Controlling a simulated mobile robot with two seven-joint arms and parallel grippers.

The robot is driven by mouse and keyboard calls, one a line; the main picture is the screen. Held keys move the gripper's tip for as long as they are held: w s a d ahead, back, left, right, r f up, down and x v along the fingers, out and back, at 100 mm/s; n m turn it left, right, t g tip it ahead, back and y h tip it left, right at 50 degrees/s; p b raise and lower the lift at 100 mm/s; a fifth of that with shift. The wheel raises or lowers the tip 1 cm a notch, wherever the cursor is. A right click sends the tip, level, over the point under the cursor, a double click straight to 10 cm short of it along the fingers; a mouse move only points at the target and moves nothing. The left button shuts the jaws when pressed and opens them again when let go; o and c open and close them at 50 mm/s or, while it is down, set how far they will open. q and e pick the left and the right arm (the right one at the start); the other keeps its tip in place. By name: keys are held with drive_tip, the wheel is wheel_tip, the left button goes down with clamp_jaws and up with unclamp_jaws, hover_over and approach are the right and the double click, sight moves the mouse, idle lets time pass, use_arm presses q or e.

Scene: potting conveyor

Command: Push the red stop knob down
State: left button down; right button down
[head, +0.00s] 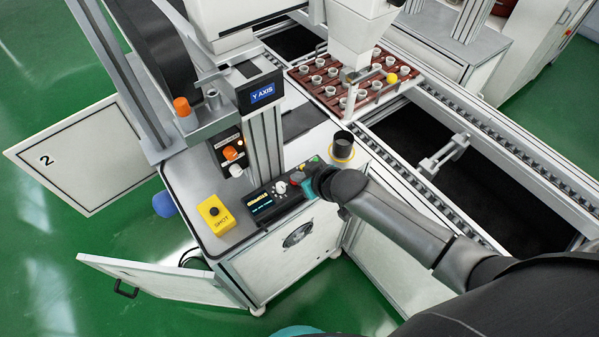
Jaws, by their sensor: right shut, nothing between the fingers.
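The control panel (264,203) with a small lit display sits on the front corner of the machine. My right gripper (309,184) is shut and empty, low over the panel's right end and right beside the red spot. I cannot tell whether it touches anything. My left gripper is not in view.
A yellow box marked SHOT (216,215) stands left of the panel. A black cup (343,145) in a yellow ring stands just behind my gripper. An open door (160,283) juts out in front.

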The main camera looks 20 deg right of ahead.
drive_tip(key=shift+s+f, duration=0.1)
drive_tip(key=shift+f, duration=0.05)
drive_tip(key=shift+r+p, duration=0.45)
drive_tip(key=shift+p, duration=0.1)
wheel_tip(320, 180, up, 4)
drive_tip(key=p, duration=0.3)
drive_tip(key=shift+f+p, duration=0.1)
drive_tip(key=shift+p, duration=0.25)
drive_tip(key=p+v, duration=0.1)
drive_tip(key=v, duration=0.8)
drive_tip(key=shift+s, duration=0.25)
drive_tip(key=shift+d, duration=0.15)
